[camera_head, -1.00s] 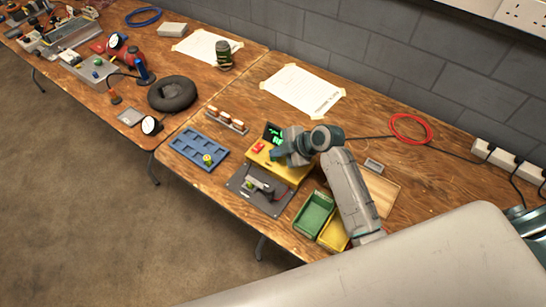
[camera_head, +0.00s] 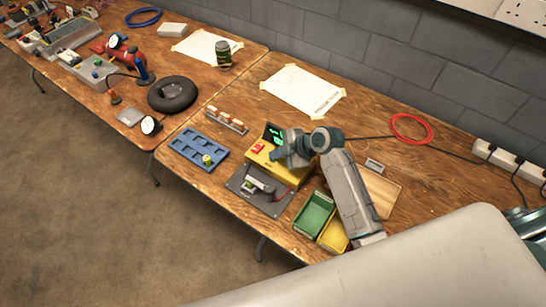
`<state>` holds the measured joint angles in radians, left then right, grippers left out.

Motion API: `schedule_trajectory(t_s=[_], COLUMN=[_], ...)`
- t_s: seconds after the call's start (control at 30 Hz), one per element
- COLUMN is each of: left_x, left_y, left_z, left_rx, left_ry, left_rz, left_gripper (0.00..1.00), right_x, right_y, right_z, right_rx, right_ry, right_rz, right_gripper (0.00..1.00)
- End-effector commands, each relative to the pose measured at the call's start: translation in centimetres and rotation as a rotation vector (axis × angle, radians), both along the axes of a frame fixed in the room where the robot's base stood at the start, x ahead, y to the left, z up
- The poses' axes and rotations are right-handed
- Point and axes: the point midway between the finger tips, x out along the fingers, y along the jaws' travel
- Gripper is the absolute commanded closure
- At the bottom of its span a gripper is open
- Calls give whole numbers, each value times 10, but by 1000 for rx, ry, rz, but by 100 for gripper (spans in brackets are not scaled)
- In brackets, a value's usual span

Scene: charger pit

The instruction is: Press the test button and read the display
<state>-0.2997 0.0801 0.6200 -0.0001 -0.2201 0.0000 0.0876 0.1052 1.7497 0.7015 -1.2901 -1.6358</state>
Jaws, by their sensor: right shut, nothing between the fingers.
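A yellow tester (camera_head: 287,176) stands on the near wooden table. Its small dark display (camera_head: 274,133) is lit with green characters, too small to read. A red button (camera_head: 258,148) is on its left part. My right gripper (camera_head: 274,156) is shut and empty, with its tip over the tester just right of the red button; I cannot tell if it touches anything. The gripper and wrist hide part of the tester's top. A dark grey plate (camera_head: 249,198) with a small device on it lies in front of the tester. My left gripper is not in view.
A blue tray (camera_head: 185,148) with a small yellow-green item lies left of the tester. A green bin (camera_head: 313,214) and a yellow bin (camera_head: 333,238) stand at the right front. A red cable coil (camera_head: 411,128) lies behind right.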

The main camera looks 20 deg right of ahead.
Motion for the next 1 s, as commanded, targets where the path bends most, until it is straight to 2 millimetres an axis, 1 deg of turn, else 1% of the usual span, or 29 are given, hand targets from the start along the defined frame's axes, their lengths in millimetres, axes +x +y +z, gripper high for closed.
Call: schedule_trajectory(t_s=[0.2,0.5,0.87,1.0], left_x=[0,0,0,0], left_y=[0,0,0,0], left_z=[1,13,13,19], left_rx=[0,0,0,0], left_ry=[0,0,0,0], left_rz=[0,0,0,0], left_gripper=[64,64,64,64], right_x=[0,0,0,0], right_y=[0,0,0,0], right_z=[1,16,17,23], right_rx=[0,-1,0,0], right_ry=[1,1,1,0], right_rz=[0,-1,1,0], right_gripper=[100,100,100,100])
